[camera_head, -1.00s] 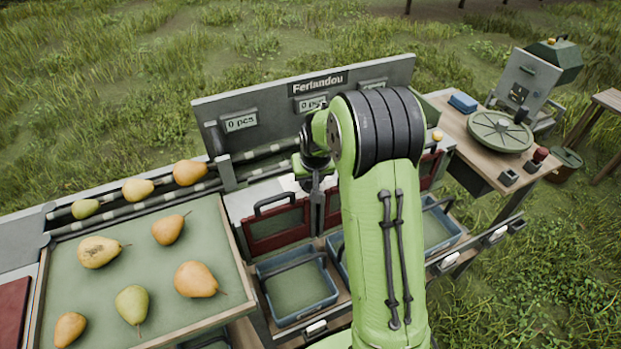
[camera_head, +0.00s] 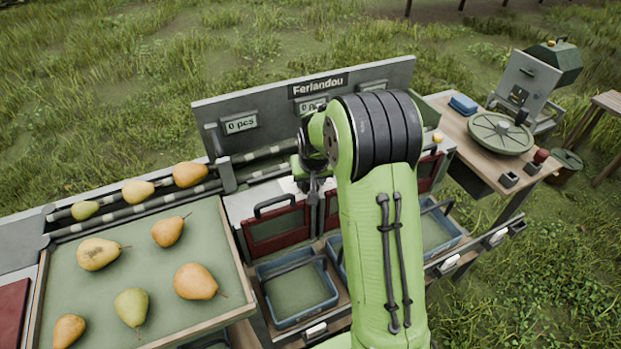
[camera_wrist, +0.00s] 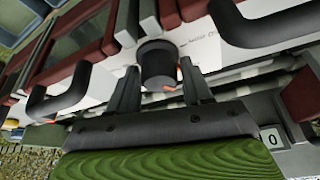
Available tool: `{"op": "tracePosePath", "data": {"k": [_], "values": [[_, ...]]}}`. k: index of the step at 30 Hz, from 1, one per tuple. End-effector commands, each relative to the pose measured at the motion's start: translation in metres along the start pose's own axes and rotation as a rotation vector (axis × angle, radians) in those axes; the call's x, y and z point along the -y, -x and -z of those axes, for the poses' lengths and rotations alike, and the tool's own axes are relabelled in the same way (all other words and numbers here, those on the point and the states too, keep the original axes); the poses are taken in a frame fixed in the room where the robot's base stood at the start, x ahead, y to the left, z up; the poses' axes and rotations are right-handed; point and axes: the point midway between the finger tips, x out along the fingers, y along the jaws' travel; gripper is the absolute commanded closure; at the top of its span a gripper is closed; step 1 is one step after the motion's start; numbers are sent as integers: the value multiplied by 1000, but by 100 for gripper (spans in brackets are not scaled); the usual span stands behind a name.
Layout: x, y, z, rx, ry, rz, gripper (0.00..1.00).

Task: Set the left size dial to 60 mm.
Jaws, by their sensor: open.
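A dark round dial (camera_wrist: 157,62) with orange marks stands on the white panel (camera_wrist: 198,50) in the wrist view. My gripper (camera_wrist: 160,85) is open, with one dark finger on each side of the dial. I cannot tell whether the fingers touch it, and the number it points to is not readable. In the head view my gripper (camera_head: 312,188) is over the white panel beside a red-framed gate (camera_head: 277,230). My arm hides much of the panel to the right, and the dial cannot be made out there.
Dark handles flank the dial, including a left handle (camera_wrist: 60,100) and a right handle (camera_wrist: 265,25). A pear tray (camera_head: 235,250) stands at left. A blue crate (camera_head: 296,318) sits below the gate. A display reading "0 pcs" (camera_head: 240,124) is on the back board.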

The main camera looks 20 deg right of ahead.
Motion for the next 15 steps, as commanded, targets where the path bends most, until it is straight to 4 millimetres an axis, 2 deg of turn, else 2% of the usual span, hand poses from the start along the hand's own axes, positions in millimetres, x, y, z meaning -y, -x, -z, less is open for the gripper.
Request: {"op": "tracePosePath", "data": {"k": [2,5,15], "values": [[0,5,0,-1,0,0,50],[0,23,2,-4,0,0,50],[0,119,2,-5,0,0,50]]}}
